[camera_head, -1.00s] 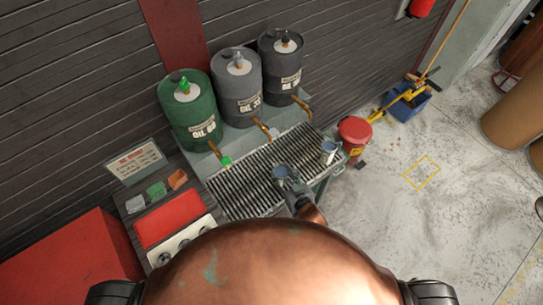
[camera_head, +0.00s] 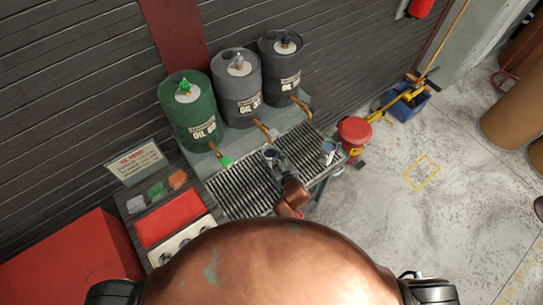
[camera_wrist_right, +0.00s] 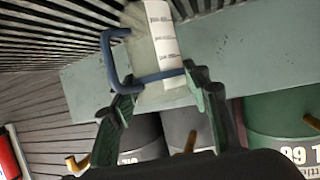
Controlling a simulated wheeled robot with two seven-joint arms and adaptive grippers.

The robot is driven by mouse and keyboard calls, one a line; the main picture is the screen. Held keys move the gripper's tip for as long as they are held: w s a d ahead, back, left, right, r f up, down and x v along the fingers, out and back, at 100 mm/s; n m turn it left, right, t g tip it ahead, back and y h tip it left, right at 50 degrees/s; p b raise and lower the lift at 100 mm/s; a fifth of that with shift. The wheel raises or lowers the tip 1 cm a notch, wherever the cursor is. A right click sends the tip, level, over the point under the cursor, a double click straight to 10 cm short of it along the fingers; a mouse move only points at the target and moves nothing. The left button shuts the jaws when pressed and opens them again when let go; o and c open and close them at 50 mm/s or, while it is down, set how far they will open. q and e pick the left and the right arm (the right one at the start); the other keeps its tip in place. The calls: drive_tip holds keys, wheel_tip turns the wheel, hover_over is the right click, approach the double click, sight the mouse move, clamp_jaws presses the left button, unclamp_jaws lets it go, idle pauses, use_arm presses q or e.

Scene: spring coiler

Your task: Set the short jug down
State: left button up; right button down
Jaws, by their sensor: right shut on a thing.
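The short jug (camera_head: 271,153) is a small clear vessel with a blue rim. It is over the slatted drip grate (camera_head: 235,192), in front of the middle drum's tap. In the right wrist view the jug (camera_wrist_right: 143,65) shows a white printed label and a blue handle. My right gripper (camera_head: 276,164) is shut on it; in the wrist view its two fingers (camera_wrist_right: 163,92) are on either side of the jug. I cannot tell whether the jug's base touches the grate. My left gripper is not in view.
Another jug (camera_head: 328,151) stands on the grate's right end. A green drum (camera_head: 188,115) and two grey drums (camera_head: 238,90) stand behind, with brass taps above the grate. A red bin (camera_head: 354,132) is to the right. The grate's left part is clear.

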drive_tip(key=shift+f, duration=0.1)
drive_tip(key=c, duration=1.1)
unclamp_jaws()
drive_tip(key=shift+r, duration=0.25)
drive_tip(key=v, duration=1.2)
drive_tip(key=shift+f, duration=0.1)
